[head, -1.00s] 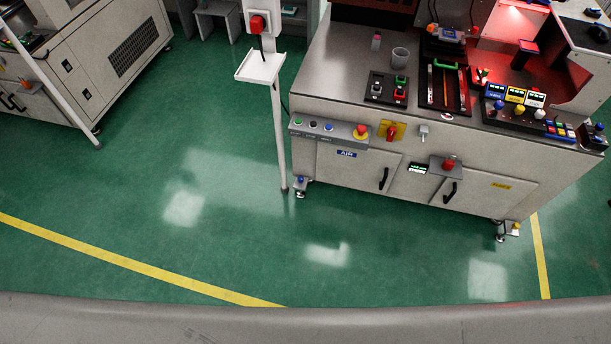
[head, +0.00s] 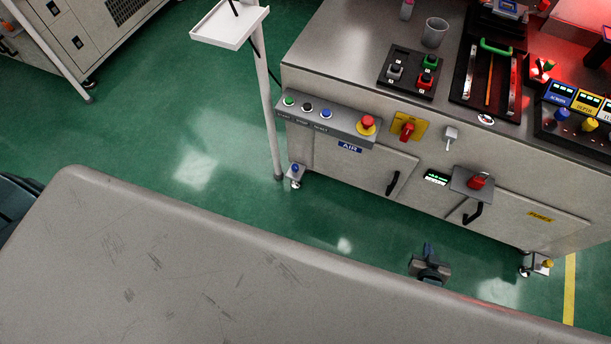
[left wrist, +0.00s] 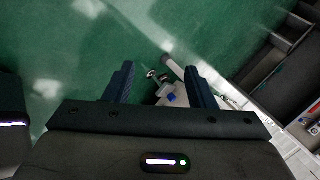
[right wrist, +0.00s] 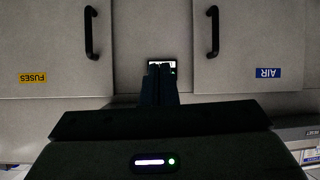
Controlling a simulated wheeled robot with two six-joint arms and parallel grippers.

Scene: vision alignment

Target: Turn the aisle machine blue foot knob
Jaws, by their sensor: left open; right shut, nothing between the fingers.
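The blue foot knob (head: 295,168) is small and sits on the foot bracket at the machine's left lower corner, near the floor. In the left wrist view the knob (left wrist: 171,97) shows between my open left fingers (left wrist: 160,82), closer to the right-hand finger and apparently beyond them. I see no contact. My left gripper cannot be made out in the head view. My right gripper (head: 428,256) is low in front of the machine's lower doors. In the right wrist view its fingers (right wrist: 159,78) are together and empty, pointing at the machine front.
The aisle machine (head: 340,160) has a button panel (head: 330,118), door handles and a red knob (head: 477,181) on its front. A white post with a tray (head: 230,24) stands beside its left corner. A yellow knob (head: 547,264) is on the right foot. A scuffed grey surface (head: 200,270) fills the foreground.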

